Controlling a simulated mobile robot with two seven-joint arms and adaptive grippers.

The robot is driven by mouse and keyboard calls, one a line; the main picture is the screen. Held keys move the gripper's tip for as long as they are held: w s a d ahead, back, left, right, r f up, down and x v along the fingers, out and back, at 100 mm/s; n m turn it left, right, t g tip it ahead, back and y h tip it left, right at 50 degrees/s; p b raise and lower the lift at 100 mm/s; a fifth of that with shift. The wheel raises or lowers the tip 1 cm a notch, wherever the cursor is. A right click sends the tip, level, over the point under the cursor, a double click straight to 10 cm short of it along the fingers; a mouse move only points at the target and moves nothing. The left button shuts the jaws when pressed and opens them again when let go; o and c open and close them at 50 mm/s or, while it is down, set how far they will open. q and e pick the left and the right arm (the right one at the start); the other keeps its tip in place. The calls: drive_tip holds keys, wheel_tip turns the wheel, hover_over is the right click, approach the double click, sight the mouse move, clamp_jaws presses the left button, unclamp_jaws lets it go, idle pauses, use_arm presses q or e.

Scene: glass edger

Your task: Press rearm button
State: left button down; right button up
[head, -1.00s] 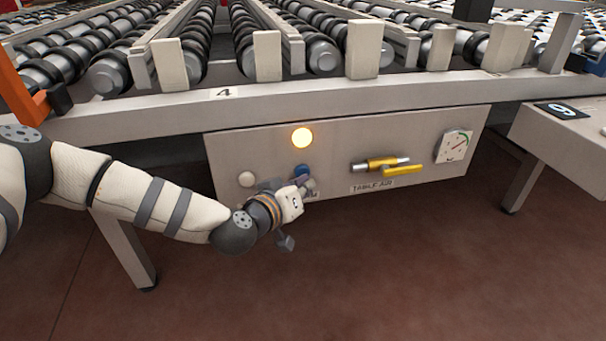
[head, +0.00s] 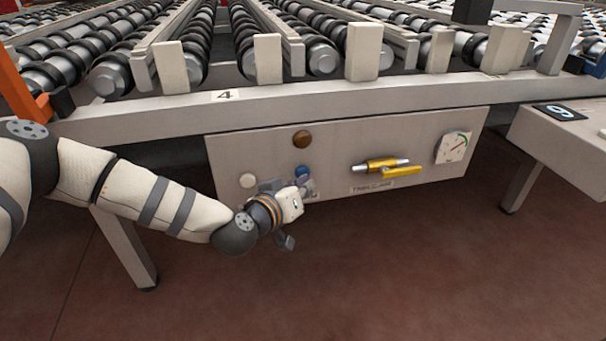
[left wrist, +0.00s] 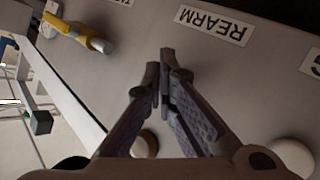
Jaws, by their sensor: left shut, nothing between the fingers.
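A grey control panel (head: 340,150) hangs under the roller table. A blue button (head: 302,171) shows on it, just above my left gripper (head: 307,185). A REARM label (left wrist: 213,25) appears upside down in the left wrist view, close to the fingertips. In that view my left gripper (left wrist: 161,82) is shut and empty, its fingers pointing at the panel; the blue button does not show there. I cannot tell whether the fingertips touch the button or panel. A brown, unlit lamp (head: 302,138) sits above the blue button. My right gripper is not in view.
A white button (head: 247,180) is left of the blue one and also shows in the left wrist view (left wrist: 290,155). The table frame (head: 330,100) overhangs above; the floor below is clear.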

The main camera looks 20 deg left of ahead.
use_arm(q)
drive_tip(key=shift+s, duration=0.1)
drive_tip(key=s+d+p, duration=0.1)
drive_tip(key=s+d, duration=0.1)
drive_tip(key=s, duration=0.1)
drive_tip(key=s+d+p, duration=0.1)
drive_tip(key=s, duration=0.1)
drive_tip(key=shift+d+p, duration=0.15)
drive_tip(key=shift+p, duration=0.15)
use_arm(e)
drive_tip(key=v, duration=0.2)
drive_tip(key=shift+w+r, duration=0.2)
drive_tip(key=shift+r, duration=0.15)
use_arm(q)
drive_tip(key=shift+w, duration=0.1)
